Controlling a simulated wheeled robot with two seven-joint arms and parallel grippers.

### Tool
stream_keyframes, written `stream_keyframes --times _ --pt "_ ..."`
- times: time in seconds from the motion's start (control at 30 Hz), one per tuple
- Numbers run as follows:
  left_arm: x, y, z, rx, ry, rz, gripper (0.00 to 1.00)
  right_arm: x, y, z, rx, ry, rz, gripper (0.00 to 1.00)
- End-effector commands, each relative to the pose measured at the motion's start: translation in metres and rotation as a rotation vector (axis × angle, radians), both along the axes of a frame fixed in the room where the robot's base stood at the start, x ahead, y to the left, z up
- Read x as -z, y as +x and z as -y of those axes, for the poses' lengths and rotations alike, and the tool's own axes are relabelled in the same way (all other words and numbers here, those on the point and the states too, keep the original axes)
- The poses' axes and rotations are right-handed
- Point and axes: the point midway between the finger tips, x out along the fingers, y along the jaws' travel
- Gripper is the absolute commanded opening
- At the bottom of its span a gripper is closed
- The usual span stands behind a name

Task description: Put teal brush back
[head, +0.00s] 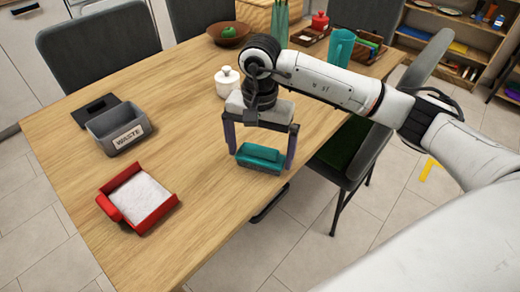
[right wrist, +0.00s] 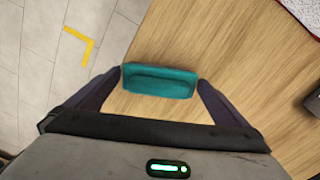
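The teal brush (head: 260,158) is a small block with a raised teal top. It is near the table's front right edge, and I cannot tell if it rests on the wood. My right gripper (head: 260,150) reaches down over it with fingers spread wide, one at each end of the brush. In the right wrist view the brush (right wrist: 160,81) lies between the fingertips (right wrist: 161,84). The left fingertip is very close to it or touching, and a small gap shows at the right one. My left gripper is not in view.
A white lidded pot (head: 227,82) is behind the gripper. A dark chair (head: 345,150) stands at the right edge. The table's middle is clear.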

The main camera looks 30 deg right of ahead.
Motion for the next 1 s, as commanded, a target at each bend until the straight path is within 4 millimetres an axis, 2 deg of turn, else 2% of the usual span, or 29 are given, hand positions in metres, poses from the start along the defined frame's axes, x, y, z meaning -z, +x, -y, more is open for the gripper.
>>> stream_keyframes --times 0.27,0.37,0.7,0.83,1.0 --pt "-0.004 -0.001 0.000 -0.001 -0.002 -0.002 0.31 -0.009 0.001 0.000 0.000 0.001 0.002 1.00" --pt "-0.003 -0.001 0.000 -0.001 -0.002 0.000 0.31 -0.025 0.001 0.000 0.000 0.000 0.005 1.00" --pt "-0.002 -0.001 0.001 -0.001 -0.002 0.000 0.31 -0.097 0.001 0.000 -0.001 0.001 0.004 1.00" --pt "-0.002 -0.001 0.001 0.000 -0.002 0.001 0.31 -0.114 0.001 0.000 0.000 0.001 0.002 1.00" --pt "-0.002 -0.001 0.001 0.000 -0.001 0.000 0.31 -0.123 0.000 0.000 0.001 0.001 0.001 1.00"
